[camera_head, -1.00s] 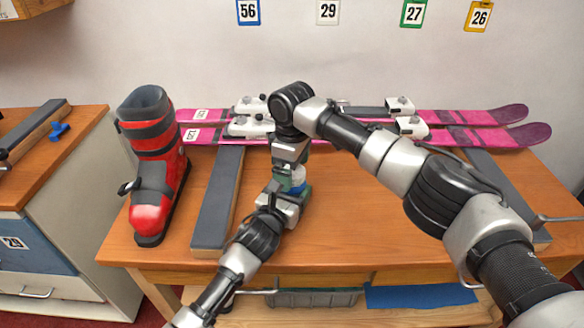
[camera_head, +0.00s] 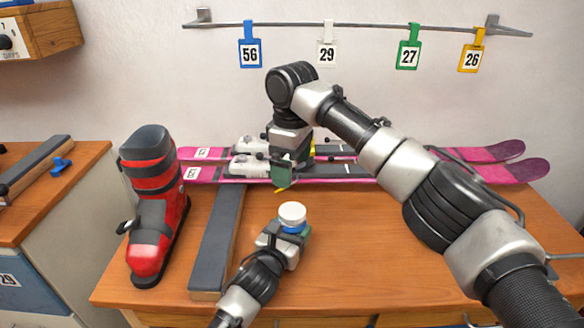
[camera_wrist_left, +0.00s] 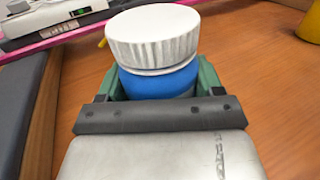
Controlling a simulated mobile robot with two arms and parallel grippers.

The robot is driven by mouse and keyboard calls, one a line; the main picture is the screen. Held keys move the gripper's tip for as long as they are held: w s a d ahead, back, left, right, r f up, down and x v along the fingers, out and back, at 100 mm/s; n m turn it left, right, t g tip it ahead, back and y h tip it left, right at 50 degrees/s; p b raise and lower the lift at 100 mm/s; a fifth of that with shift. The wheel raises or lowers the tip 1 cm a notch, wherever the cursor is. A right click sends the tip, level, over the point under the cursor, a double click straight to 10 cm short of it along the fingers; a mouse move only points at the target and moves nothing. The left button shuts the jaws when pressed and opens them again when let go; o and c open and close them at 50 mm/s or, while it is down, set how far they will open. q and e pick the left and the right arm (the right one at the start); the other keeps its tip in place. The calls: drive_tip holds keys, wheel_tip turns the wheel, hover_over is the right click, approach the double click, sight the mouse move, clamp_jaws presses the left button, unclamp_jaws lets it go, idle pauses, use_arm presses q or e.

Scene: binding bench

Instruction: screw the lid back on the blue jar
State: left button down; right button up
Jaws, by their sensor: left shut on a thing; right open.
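The blue jar (camera_head: 291,227) stands upright between the fingers of my left gripper (camera_head: 288,236), which is shut on it. It also shows in the left wrist view (camera_wrist_left: 158,82). The white ribbed lid (camera_head: 292,212) sits on top of the jar, and in the left wrist view (camera_wrist_left: 153,36) it looks about level, with a thin pale band between it and the blue. I cannot tell how tight it is. My right gripper (camera_head: 284,180) is open and empty, pointing down above and behind the jar, clear of the lid.
Pink skis (camera_head: 480,152) lie along the back of the bench (camera_head: 400,240). A red ski boot (camera_head: 150,220) and a dark-topped bar (camera_head: 217,235) stand left of the jar. Something yellow (camera_head: 281,189) shows below my right gripper.

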use_arm(q)
drive_tip(key=shift+c, duration=0.4)
unclamp_jaws()
drive_tip(key=v, duration=1.1)
drive_tip(key=shift+w, duration=0.1)
